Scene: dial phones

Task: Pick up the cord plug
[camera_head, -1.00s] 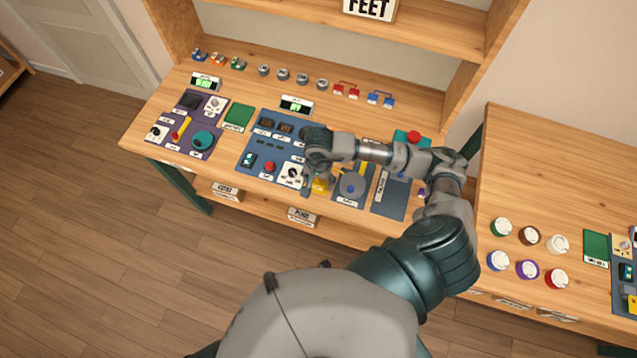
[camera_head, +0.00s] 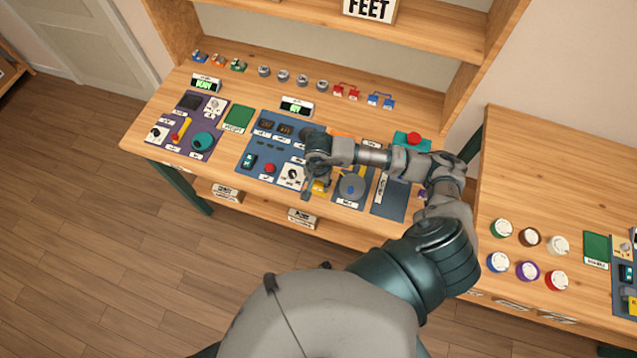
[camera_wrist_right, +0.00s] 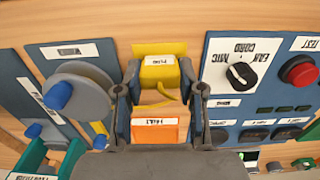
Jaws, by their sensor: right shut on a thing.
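The yellow cord plug (camera_wrist_right: 159,73), a block with a white label, sits between the two fingers of my right gripper (camera_wrist_right: 161,84) in the right wrist view. The fingers are shut on its sides. I cannot tell whether the plug is clear of the surface. My left gripper is not in view.
The blue panel (camera_wrist_right: 215,70) has a black-and-white knob (camera_wrist_right: 240,74) and a red button (camera_wrist_right: 298,71) close beside the gripper. Several coloured jars stand on the right table (camera_head: 590,170).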

